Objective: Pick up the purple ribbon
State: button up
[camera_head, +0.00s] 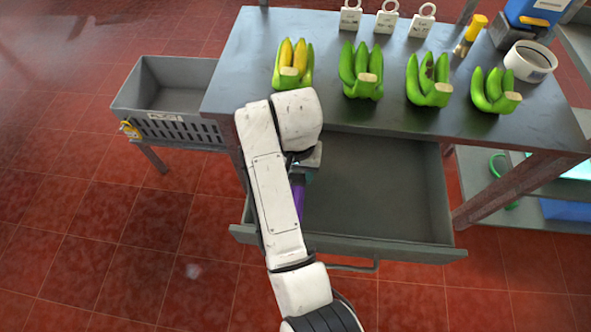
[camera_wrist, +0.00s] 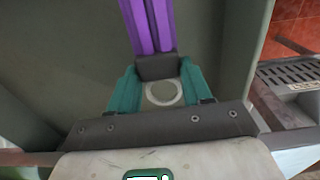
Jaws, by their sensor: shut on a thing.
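The purple ribbon (camera_wrist: 152,25) shows as two parallel strips with a dark end piece (camera_wrist: 157,67) in the wrist view. My gripper (camera_wrist: 158,80) has teal fingers on both sides of that dark end and is shut on the ribbon. In the head view part of the purple ribbon (camera_head: 298,196) shows beside my arm, over the left part of the open drawer (camera_head: 380,190). My arm hides most of my gripper there. I cannot tell whether the ribbon touches the drawer floor.
The drawer hangs open under a grey table (camera_head: 330,60) bearing several banana bunches (camera_head: 361,72), white tags (camera_head: 386,18) and a tape roll (camera_head: 530,62). A grey bin (camera_head: 165,100) stands at the left. The visible drawer floor right of my arm is bare.

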aim_at(299, 178)
jog(key=s+r, duration=0.2)
jog(key=s+r+p, duration=0.1)
jog(key=r, duration=0.1)
jog(key=shift+s+d, duration=0.1)
jog(key=shift+d, duration=0.25)
jog(key=s+d+r+p, duration=0.2)
jog(key=s+r+p, duration=0.1)
jog(key=s+p, duration=0.4)
jog(key=shift+s, duration=0.6)
jog(key=shift+a+r, duration=0.1)
